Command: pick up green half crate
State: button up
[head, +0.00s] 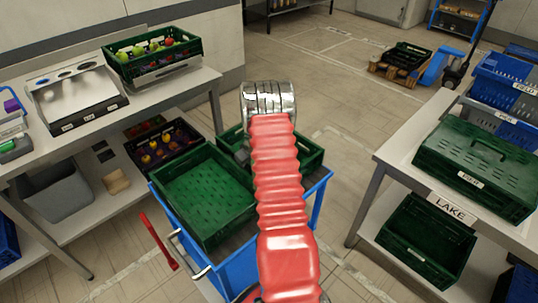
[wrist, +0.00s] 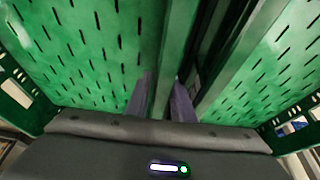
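Two open green crates sit on the blue cart (head: 318,200). The nearer green crate (head: 203,192) is empty and fills the cart's left part. The other green crate (head: 312,152) stands behind it to the right, partly hidden by my arm. I cannot tell which is the half crate. In the wrist view, my gripper (wrist: 161,100) points down with one finger on each side of a green crate wall (wrist: 160,50). Whether the fingers press on the wall is unclear. Perforated green panels show on both sides, with a dark gap right of the wall. The head view hides the fingers.
A left bench (head: 130,107) holds a green crate of fruit (head: 140,78) and a metal-topped tray (head: 78,118). A right table (head: 402,135) holds a lidded green crate (head: 470,160) and blue crates (head: 512,75). An empty green crate (head: 425,240) is on its lower shelf.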

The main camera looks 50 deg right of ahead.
jog(key=shift+c, duration=0.4)
grip_shut()
dwell(0.9)
